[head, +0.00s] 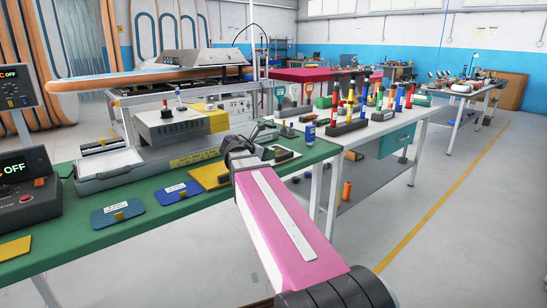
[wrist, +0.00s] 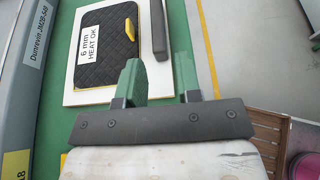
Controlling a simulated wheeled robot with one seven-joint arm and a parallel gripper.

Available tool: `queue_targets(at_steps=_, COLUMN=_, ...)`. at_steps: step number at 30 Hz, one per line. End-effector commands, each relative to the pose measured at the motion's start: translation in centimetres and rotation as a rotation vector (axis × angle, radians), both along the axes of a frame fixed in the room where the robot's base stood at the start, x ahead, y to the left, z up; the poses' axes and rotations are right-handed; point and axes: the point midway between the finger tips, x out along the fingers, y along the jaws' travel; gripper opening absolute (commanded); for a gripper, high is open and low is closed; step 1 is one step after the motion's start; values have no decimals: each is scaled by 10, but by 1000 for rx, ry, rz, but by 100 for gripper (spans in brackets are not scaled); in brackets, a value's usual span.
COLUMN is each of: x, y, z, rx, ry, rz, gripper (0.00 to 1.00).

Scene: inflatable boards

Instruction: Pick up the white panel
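A white panel (wrist: 70,82) lies flat on the green bench top in the wrist view. A black quilted pad with a yellow tab and a label reading "6 mm HEAT OK" (wrist: 104,48) lies on it, and a dark grey bar (wrist: 158,28) lies along its right side. My gripper (wrist: 158,65) is open, with nothing visible between its green fingers. The left finger overlaps the panel's near right part in view; the right finger is beyond its right edge. I cannot tell the height above it. In the head view the panel (head: 294,157) shows partly beside my gripper.
Blue pads (head: 118,213) and a yellow pad (head: 212,175) lie on the green bench (head: 150,238). A grey machine (head: 110,170) stands behind them. A white-topped table (head: 365,128) with several coloured tools is to the right.

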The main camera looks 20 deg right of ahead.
Motion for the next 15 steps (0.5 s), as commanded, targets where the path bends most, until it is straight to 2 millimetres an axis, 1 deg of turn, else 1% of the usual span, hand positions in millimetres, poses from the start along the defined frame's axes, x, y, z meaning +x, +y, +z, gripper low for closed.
queue_targets(at_steps=1, x=4, y=-8, z=-4, rx=1, ry=1, rz=-3, gripper=32)
queue_targets(at_steps=3, x=6, y=-16, z=-7, rx=1, ry=1, rz=-2, gripper=32)
queue_targets(at_steps=11, x=13, y=-31, z=-14, rx=1, ry=0, rz=-2, gripper=32)
queue_targets(at_steps=15, x=21, y=-46, z=-23, rx=1, ry=1, rz=-3, gripper=32)
